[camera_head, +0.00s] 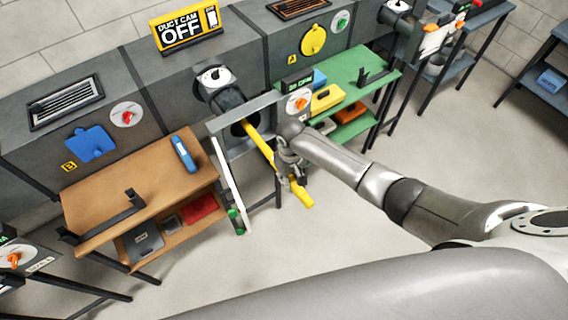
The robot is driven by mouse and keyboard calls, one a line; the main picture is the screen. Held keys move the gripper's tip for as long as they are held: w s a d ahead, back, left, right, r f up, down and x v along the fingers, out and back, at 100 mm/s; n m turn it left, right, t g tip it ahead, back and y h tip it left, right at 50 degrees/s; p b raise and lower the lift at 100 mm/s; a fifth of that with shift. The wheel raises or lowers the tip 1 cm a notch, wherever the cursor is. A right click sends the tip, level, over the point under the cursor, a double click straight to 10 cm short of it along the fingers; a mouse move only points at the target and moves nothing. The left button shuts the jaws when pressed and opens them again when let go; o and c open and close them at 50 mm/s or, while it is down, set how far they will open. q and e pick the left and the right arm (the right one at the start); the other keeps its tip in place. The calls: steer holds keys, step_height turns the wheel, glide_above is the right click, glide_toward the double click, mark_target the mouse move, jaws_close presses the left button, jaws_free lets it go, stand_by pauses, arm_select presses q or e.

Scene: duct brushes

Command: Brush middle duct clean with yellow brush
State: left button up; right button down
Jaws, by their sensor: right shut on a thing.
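The yellow brush (262,146) slants down and to the right from the dark mouth of the middle duct (237,130). Its upper end is inside or behind the opening, so the brush head is hidden. My right gripper (288,172) is shut on the yellow brush's handle, with the handle's lower end sticking out past it. A grey door or frame with a white panel stands at the duct opening. My left gripper is not in view.
A brown bench (138,190) with a blue object stands at the left. A green bench (352,75) with yellow and orange things stands at the right. A sign reading "DUCT CAM OFF" (186,27) stands on top of the duct. The floor in front is clear.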

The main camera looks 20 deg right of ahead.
steer(key=s+d, duration=0.4)
steer(key=s, duration=0.8)
steer(key=s+d+p, duration=0.1)
steer(key=s+d, duration=0.3)
steer(key=s, duration=0.8)
steer(key=shift+s, duration=0.35)
stand_by(0.5)
